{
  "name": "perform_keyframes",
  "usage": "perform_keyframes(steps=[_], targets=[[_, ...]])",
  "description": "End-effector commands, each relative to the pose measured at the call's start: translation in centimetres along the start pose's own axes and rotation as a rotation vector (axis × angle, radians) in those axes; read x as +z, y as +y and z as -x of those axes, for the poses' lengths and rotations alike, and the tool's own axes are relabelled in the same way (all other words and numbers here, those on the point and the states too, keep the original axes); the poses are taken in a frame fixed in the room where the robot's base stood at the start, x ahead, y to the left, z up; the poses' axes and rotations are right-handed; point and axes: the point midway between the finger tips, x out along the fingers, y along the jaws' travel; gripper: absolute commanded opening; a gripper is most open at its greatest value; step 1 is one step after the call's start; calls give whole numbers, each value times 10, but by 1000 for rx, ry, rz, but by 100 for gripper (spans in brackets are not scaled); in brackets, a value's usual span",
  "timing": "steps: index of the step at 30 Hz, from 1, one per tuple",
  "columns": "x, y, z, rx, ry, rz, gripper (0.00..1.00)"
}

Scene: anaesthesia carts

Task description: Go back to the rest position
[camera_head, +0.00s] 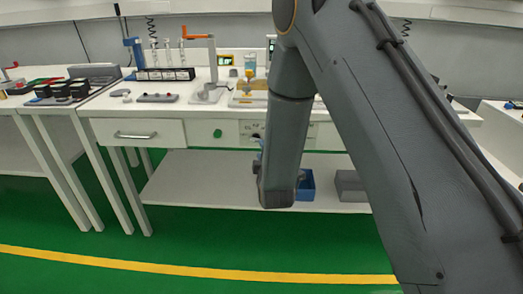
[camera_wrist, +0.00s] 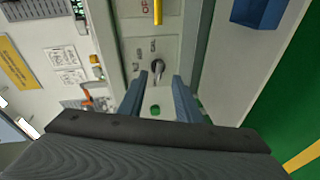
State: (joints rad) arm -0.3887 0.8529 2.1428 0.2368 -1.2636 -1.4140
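Beyond the fingertips is a grey control panel (camera_wrist: 137,45) with a dark rotary switch (camera_wrist: 157,68), a yellow handle (camera_wrist: 158,12) and a green button (camera_wrist: 155,109). I cannot tell whether the fingers touch the panel. In the head view the panel (camera_head: 247,127) is partly hidden by my arm.
A blue bin (camera_head: 307,183) and a grey bin (camera_head: 350,184) sit on the lower shelf (camera_head: 200,180). A drawer (camera_head: 137,133) and a green knob (camera_head: 217,133) are on the bench front. Tools crowd the benchtop. The green floor (camera_head: 150,275) in front is clear.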

Motion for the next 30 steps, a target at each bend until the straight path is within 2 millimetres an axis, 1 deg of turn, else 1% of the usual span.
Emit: perform_keyframes(steps=[7, 11, 14, 16, 17, 20, 23, 24, 26, 27, 29, 30], targets=[[0, 1, 0, -3, -1, -4, 31], [8, 9, 5, -55, -18, -64, 31], [22, 20, 17, -154, -57, -181, 31], [35, 27, 33, -246, -103, -290, 31], [41, 31, 42, -286, -127, -341, 31], [59, 39, 76, -418, -223, -502, 31], [77, 46, 118, -536, -342, -658, 31], [83, 49, 138, -580, -395, -718, 31], [93, 54, 169, -641, -483, -806, 31], [98, 58, 191, -679, -546, -862, 31], [106, 63, 226, -729, -646, -944, 31], [111, 67, 250, -759, -717, -996, 31]])
